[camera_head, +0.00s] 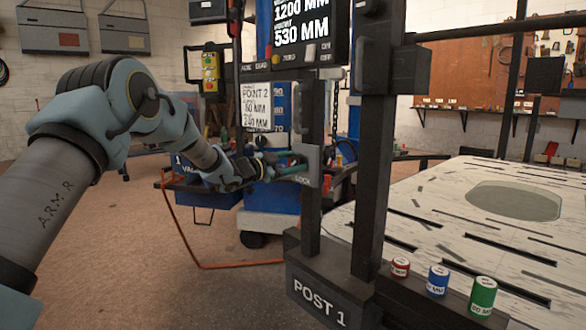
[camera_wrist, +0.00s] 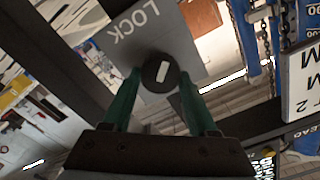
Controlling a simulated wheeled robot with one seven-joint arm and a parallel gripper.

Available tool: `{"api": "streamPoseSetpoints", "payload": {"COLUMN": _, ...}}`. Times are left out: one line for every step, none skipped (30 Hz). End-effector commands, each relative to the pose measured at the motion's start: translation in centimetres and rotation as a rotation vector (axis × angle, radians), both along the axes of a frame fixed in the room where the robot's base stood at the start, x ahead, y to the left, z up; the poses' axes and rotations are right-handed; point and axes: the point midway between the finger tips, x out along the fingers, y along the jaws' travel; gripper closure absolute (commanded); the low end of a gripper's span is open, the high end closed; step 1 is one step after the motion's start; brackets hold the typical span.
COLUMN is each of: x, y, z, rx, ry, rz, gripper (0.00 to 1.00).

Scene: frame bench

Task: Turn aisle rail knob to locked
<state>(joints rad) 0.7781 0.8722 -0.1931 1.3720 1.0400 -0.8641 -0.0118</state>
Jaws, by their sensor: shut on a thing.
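The aisle rail knob (camera_wrist: 159,84) is a round black knob with a white pointer mark, in the middle of the wrist view. It sits on a grey plate (camera_wrist: 190,50) that carries the word LOCK, upside down in this view, above and left of the knob. The white mark runs nearly up and down, tilted slightly. My gripper (camera_wrist: 160,76) has one green finger on each side of the knob and is shut on it. In the head view the plate (camera_head: 311,160) is on a dark upright, and my gripper (camera_head: 290,166) reaches it from the left, largely hiding the knob.
The dark POST 1 frame (camera_head: 368,200) stands just right of the plate. Red (camera_head: 400,267), blue (camera_head: 437,281) and green (camera_head: 483,296) cylinders stand on the ledge beside a slotted white table (camera_head: 420,205).

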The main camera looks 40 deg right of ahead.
Motion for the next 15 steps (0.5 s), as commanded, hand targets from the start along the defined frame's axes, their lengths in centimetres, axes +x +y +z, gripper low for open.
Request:
{"api": "streamPoseSetpoints", "payload": {"x": -0.05, "y": 0.01, "z": -0.39, "rx": -0.002, "ry": -0.047, "rz": -0.001, "gripper": 0.97}}
{"api": "streamPoseSetpoints", "payload": {"x": -0.08, "y": 0.00, "z": -0.39, "rx": -0.004, "ry": -0.075, "rz": -0.001, "gripper": 0.97}}
{"api": "streamPoseSetpoints", "payload": {"x": -0.09, "y": 0.00, "z": -0.42, "rx": -0.006, "ry": -0.113, "rz": -0.001, "gripper": 0.97}}
{"api": "streamPoseSetpoints", "payload": {"x": -0.08, "y": 0.01, "z": -0.45, "rx": -0.007, "ry": -0.141, "rz": -0.001, "gripper": 0.97}}
{"api": "streamPoseSetpoints", "payload": {"x": -0.06, "y": 0.02, "z": -0.49, "rx": -0.008, "ry": -0.170, "rz": 0.000, "gripper": 0.97}}
{"api": "streamPoseSetpoints", "payload": {"x": -0.07, "y": 0.02, "z": -0.51, "rx": -0.011, "ry": -0.208, "rz": -0.001, "gripper": 0.97}}
{"api": "streamPoseSetpoints", "payload": {"x": -0.09, "y": 0.03, "z": -0.51, "rx": -0.013, "ry": -0.237, "rz": -0.001, "gripper": 0.97}}
{"api": "streamPoseSetpoints", "payload": {"x": -0.10, "y": 0.03, "z": -0.53, "rx": -0.014, "ry": -0.264, "rz": -0.001, "gripper": 0.97}}
{"api": "streamPoseSetpoints", "payload": {"x": -0.10, "y": 0.03, "z": -0.52, "rx": -0.017, "ry": -0.302, "rz": -0.001, "gripper": 0.97}}
{"api": "streamPoseSetpoints", "payload": {"x": -0.13, "y": 0.02, "z": -0.52, "rx": -0.018, "ry": -0.329, "rz": -0.001, "gripper": 0.97}}
{"api": "streamPoseSetpoints", "payload": {"x": -0.15, "y": 0.01, "z": -0.53, "rx": -0.020, "ry": -0.357, "rz": -0.001, "gripper": 0.97}}
{"api": "streamPoseSetpoints", "payload": {"x": -0.14, "y": 0.01, "z": -0.55, "rx": -0.022, "ry": -0.392, "rz": -0.001, "gripper": 0.97}}
{"api": "streamPoseSetpoints", "payload": {"x": -0.13, "y": 0.03, "z": -0.57, "rx": -0.023, "ry": -0.417, "rz": -0.001, "gripper": 0.97}}
{"api": "streamPoseSetpoints", "payload": {"x": -0.11, "y": 0.04, "z": -0.59, "rx": -0.025, "ry": -0.444, "rz": -0.001, "gripper": 0.97}}
{"api": "streamPoseSetpoints", "payload": {"x": -0.11, "y": 0.04, "z": -0.59, "rx": -0.027, "ry": -0.476, "rz": -0.001, "gripper": 0.97}}
